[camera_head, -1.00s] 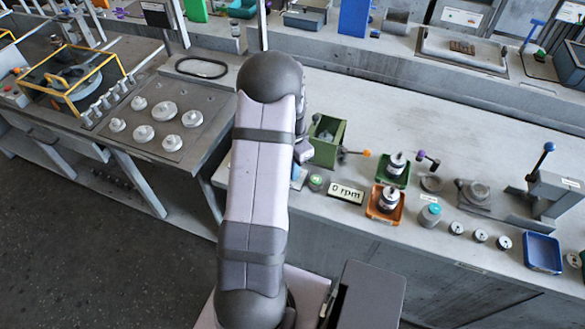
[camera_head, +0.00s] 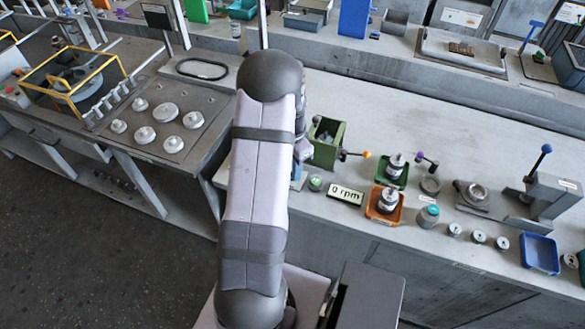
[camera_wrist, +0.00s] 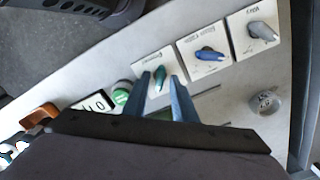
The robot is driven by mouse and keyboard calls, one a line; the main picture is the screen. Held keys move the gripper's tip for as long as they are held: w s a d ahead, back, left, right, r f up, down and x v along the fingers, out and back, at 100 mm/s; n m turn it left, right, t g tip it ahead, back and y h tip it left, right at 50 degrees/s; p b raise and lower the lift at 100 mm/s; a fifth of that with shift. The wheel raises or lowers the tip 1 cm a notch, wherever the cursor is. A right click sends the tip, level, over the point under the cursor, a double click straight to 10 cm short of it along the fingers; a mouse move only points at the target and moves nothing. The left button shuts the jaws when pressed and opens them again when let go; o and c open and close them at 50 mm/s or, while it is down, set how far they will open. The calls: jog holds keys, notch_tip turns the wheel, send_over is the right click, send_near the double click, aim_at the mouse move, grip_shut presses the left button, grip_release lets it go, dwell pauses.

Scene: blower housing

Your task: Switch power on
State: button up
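A green rotary knob (camera_wrist: 160,80) sits on a white plate with small lettering that I cannot read surely. It is the left one of a row of plates in the wrist view. My gripper (camera_wrist: 161,78) is open, its two blue fingers on either side of the green knob. A gap shows between the fingers; whether either touches the knob I cannot tell. In the head view the gripper and this knob are mostly hidden behind my arm. A display reading 0 rpm (camera_head: 346,195) stands to the right of my arm.
A blue knob (camera_wrist: 207,53) and a grey knob (camera_wrist: 262,32) sit on neighbouring plates. A round green button (camera_wrist: 121,96) is close on the left of the fingers. A round grey part (camera_wrist: 265,102) lies to the right. A green box (camera_head: 325,142) stands behind the display.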

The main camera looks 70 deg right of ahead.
jog(key=shift+r+p, duration=1.65)
jog(key=shift+r, duration=0.75)
jog(key=shift+n, duration=1.1)
jog(key=shift+a+f+n, duration=0.15)
jog(key=shift+a+n, duration=0.1)
jog(key=shift+n, duration=0.45)
jog(key=a+n, duration=0.1)
jog(key=a, duration=0.1)
jog(key=s+a+f+n+y, duration=0.1)
jog(key=a, duration=0.2)
jog(key=s+a+f+n+y, duration=0.1)
jog(key=a, duration=0.2)
jog(key=shift+a+f+n, duration=0.2)
jog(key=shift+f+n, duration=0.05)
jog(key=shift+n, duration=0.05)
jog(key=w+a+r+n+b, duration=0.1)
jog(key=w+a+r+n, duration=0.2)
jog(key=a+n, duration=0.3)
jog(key=w+a+r+n+h+b, duration=0.1)
jog(key=w+a+r+n, duration=0.2)
jog(key=a, duration=1.3)
jog(key=w+a+r+n+h+b, duration=0.1)
jog(key=w+a+r+n, duration=0.2)
jog(key=w+a+n, duration=0.5)
jog(key=a, duration=0.3)
jog(key=shift+a+r+n, duration=0.3)
jog(key=shift+n, duration=0.1)
